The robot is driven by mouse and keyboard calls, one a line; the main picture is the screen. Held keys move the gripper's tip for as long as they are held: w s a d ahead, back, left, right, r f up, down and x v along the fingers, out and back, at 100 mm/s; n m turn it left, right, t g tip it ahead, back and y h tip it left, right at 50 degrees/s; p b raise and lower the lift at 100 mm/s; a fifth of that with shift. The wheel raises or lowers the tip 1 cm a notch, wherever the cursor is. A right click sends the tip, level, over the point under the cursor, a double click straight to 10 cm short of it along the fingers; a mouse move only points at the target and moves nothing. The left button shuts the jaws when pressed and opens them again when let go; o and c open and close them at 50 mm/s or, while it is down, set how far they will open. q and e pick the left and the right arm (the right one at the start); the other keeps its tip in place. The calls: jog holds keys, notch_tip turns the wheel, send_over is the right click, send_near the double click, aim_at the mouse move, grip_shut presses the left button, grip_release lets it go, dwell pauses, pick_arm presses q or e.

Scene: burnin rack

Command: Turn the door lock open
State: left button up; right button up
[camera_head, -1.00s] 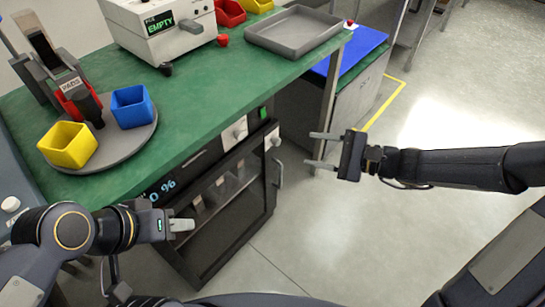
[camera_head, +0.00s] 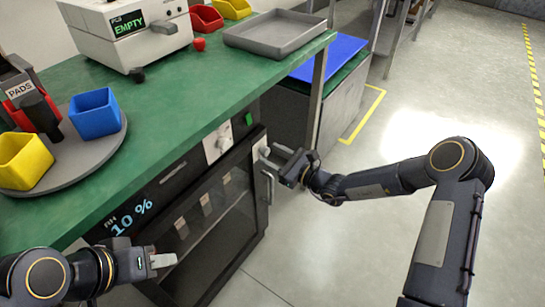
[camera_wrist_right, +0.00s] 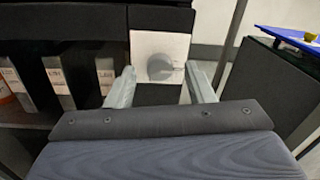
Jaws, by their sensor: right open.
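The door lock is a grey round knob on a pale square plate (camera_wrist_right: 160,55), seen in the right wrist view on the dark frame of the cabinet door. In the head view the plate (camera_head: 260,146) is at the door's upper right corner, partly behind my right gripper (camera_head: 272,158). My right gripper is open; in the right wrist view its two fingers (camera_wrist_right: 160,85) stand either side of the plate, with the knob between and ahead of them. I cannot tell whether they touch it. My left gripper (camera_head: 163,261) is in front of the cabinet's left part; its finger gap is unclear.
The glass-fronted cabinet door (camera_head: 215,225) has a vertical handle (camera_head: 268,187) below the lock. Another knob panel (camera_head: 218,141) and a display reading 10 % sit above the door. The green bench (camera_head: 180,110) overhangs it. The floor at right is clear.

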jog(key=shift+w+a, duration=0.15)
jog(key=shift+a, duration=0.1)
jog(key=c, duration=1)
